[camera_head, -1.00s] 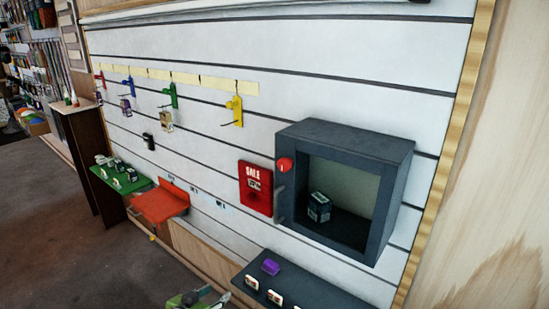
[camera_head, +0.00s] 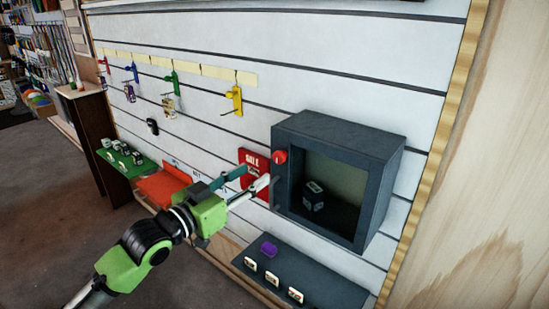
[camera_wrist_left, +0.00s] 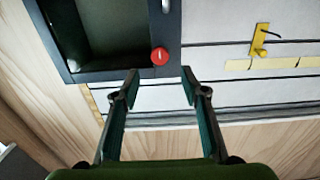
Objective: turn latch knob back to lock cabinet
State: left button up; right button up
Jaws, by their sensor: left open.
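The dark grey cabinet (camera_head: 345,137) is mounted on the slatted wall. Its red latch knob (camera_head: 280,157) sits at the upper left of its front, and a dark boxed item (camera_head: 313,196) is inside. My left gripper (camera_head: 258,175) is open and empty, its fingertips just left of and below the knob in the head view. In the left wrist view, the knob (camera_wrist_left: 160,56) lies just beyond the gap between the spread fingers (camera_wrist_left: 160,82), apart from them. The cabinet handle (camera_wrist_left: 166,6) shows at the top edge. My right gripper is not in view.
A red SALE box (camera_head: 247,158) on the wall is partly hidden behind my left gripper. A dark shelf (camera_head: 325,278) with a purple item (camera_head: 268,250) is below the cabinet. Yellow (camera_head: 235,100) and other coloured hooks hang at left. An orange shelf (camera_head: 160,188) is lower left.

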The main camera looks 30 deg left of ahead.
aim_at(277, 159)
pick_arm(q)
jog(key=w, duration=0.3)
jog(key=w+p, duration=0.1)
jog(key=w, duration=0.1)
jog(key=w+p, duration=0.1)
jog(key=w, duration=0.2)
jog(key=shift+w+d+r, duration=0.1)
jog(key=shift+w+d, duration=0.25)
jog(key=shift+w+p, duration=0.3)
jog(key=shift+w, duration=0.2)
jog(key=c, duration=1.1)
